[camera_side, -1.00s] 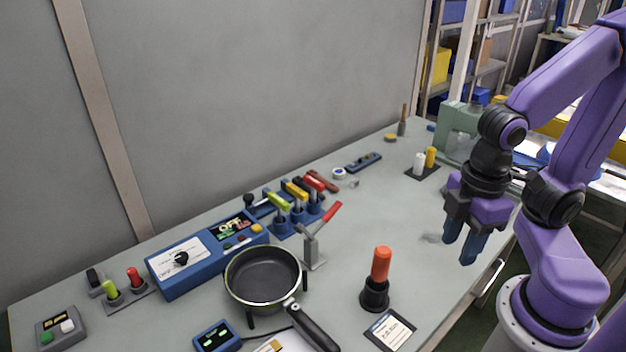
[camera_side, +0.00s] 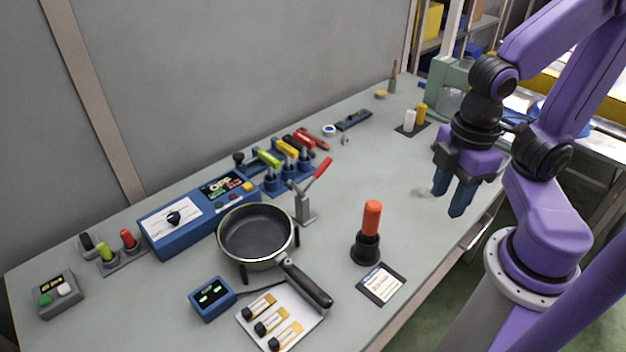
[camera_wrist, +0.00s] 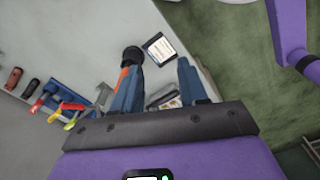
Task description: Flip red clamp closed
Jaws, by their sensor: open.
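A toggle clamp with a grey metal body (camera_side: 305,204) stands beside the pan. Its red handle (camera_side: 321,167) is tilted up to the right, away from the pan. My gripper (camera_side: 450,204) hangs open and empty, pointing down, well to the right of the clamp and apart from it. In the wrist view both fingers of my gripper (camera_wrist: 160,68) are spread with nothing held between them. In that view, I cannot tell for sure which of the handles at the left is the clamp's.
A black pan (camera_side: 256,233) stands left of the clamp. A black-based orange-handled tool (camera_side: 371,220) stands upright between clamp and gripper, with a card (camera_side: 381,284) in front. Several coloured handles on blue holders (camera_side: 274,181) stand behind. A blue control box (camera_side: 170,243) lies left.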

